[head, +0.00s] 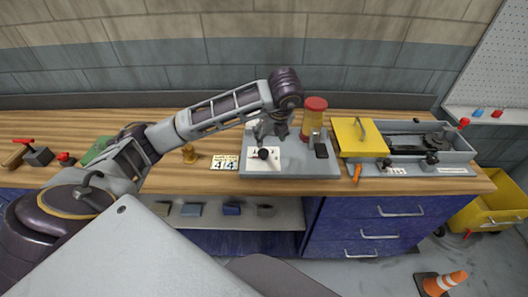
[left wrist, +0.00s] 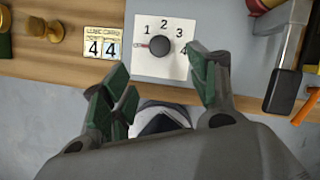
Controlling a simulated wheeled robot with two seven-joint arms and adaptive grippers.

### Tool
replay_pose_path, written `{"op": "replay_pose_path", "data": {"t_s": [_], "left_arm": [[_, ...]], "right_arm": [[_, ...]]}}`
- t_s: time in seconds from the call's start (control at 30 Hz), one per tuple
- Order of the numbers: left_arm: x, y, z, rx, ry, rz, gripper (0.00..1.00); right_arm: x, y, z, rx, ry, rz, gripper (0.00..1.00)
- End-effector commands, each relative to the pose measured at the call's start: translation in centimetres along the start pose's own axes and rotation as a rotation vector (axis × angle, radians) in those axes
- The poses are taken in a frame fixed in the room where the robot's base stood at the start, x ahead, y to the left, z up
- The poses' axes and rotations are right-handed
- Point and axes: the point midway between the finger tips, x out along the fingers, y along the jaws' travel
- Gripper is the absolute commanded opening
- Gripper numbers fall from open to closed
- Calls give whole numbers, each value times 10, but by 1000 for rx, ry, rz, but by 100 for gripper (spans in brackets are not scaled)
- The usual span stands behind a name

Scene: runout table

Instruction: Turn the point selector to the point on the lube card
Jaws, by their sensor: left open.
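The point selector is a black round knob (left wrist: 159,46) on a white plate (left wrist: 143,65) numbered 1 to 4. A red mark beside the knob points left, below the 1. In the head view the knob (head: 263,153) stands at the front of a grey unit (head: 290,172). The lube card (left wrist: 103,44) is left of the plate and reads 4 and 4; it also shows in the head view (head: 224,162). My left gripper (left wrist: 162,74) is open and empty, its fingers spread on either side below the knob in the wrist view, apart from it. My right gripper is out of view.
A red-capped amber container (head: 314,115) stands right of the plate, with a yellow-lidded tray (head: 360,138) beyond. A brass part (head: 189,154) sits left of the card. An orange-handled tool (head: 357,173) is at the front edge.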

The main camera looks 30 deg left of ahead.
Motion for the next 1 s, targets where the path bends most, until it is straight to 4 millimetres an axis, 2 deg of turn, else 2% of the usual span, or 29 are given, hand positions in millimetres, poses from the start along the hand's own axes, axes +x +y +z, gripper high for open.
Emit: {"op": "replay_pose_path", "data": {"t_s": [0.27,1.0], "left_arm": [[20,1,-2,0,4,3,60],[113,1,0,-1,2,4,60]], "right_arm": [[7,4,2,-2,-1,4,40],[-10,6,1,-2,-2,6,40]]}}
